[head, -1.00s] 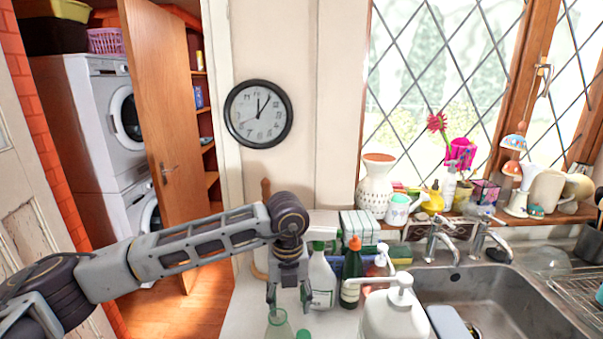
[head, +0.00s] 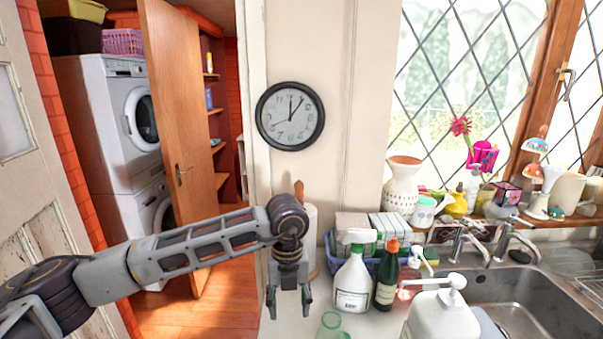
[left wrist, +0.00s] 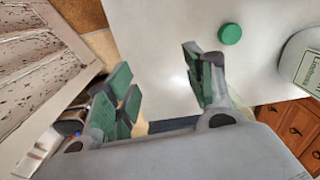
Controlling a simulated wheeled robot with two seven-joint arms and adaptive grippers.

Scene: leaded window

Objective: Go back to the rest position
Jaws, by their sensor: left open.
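My left gripper (head: 289,306) is open and empty in the head view, pointing down over the left end of the white counter. Its green-padded fingers stand wide apart in the left wrist view (left wrist: 165,90), with nothing between them. A clear green container (head: 331,324) stands just right of the gripper, apart from it, cut by the lower edge of the head view. A round green cap (left wrist: 230,34) lies on the counter in the left wrist view. My right gripper is in neither view.
A white bottle (head: 352,285), a dark green bottle (head: 385,288) and a white pump dispenser (head: 444,318) stand right of the gripper. The sink (head: 520,300) is further right. A paper towel roll (head: 309,235) stands behind. A wooden door (head: 178,130) stands open at left.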

